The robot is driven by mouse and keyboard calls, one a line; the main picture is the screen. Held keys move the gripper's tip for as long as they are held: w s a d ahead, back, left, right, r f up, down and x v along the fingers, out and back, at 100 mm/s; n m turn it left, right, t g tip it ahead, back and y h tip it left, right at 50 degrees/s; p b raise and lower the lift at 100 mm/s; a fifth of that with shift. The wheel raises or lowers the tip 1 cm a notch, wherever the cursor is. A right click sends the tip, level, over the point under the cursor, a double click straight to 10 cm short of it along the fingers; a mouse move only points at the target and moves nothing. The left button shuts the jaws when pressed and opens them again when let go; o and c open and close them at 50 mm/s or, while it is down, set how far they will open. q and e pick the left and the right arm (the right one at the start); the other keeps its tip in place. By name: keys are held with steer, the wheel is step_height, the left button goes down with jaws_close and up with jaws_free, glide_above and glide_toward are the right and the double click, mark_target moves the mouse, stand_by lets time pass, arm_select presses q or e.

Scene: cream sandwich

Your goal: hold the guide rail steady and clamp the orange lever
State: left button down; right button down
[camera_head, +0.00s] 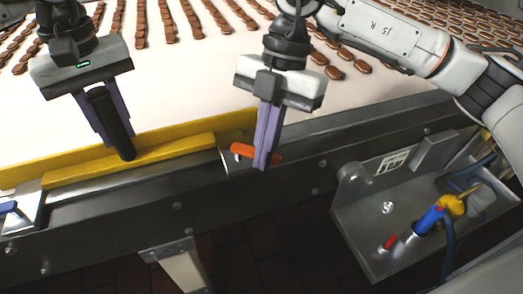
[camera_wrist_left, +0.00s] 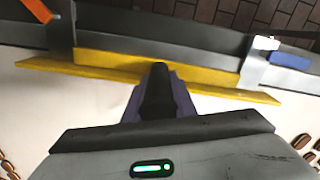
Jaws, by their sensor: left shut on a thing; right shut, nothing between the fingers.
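The yellow guide rail (camera_head: 180,149) runs along the near edge of the conveyor; it also crosses the left wrist view (camera_wrist_left: 215,79). The orange lever (camera_head: 241,149) is on the metal frame at the rail's right end. It also shows in the left wrist view (camera_wrist_left: 40,10).
The pale conveyor belt (camera_head: 185,75) carries rows of brown biscuits behind the arms. A blue lever (camera_head: 8,207) sits at the far left on the frame. A metal tray (camera_head: 375,235) with a blue and yellow tool (camera_head: 430,220) hangs at the lower right.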

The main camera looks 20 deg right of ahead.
steer(key=shift+w+d, duration=0.85)
steer(key=shift+d, duration=0.1)
steer(key=shift+w+d, duration=0.45)
steer(key=shift+w, duration=0.65)
steer(key=shift+s, duration=0.45)
steer(key=s, duration=0.3)
steer(key=shift+s, duration=0.3)
arm_select(q)
steer(key=c, duration=1.3)
jaws_free()
arm_select(e)
steer(key=w+r, duration=0.3)
steer(key=r, duration=0.6)
steer(key=shift+w+r, duration=0.2)
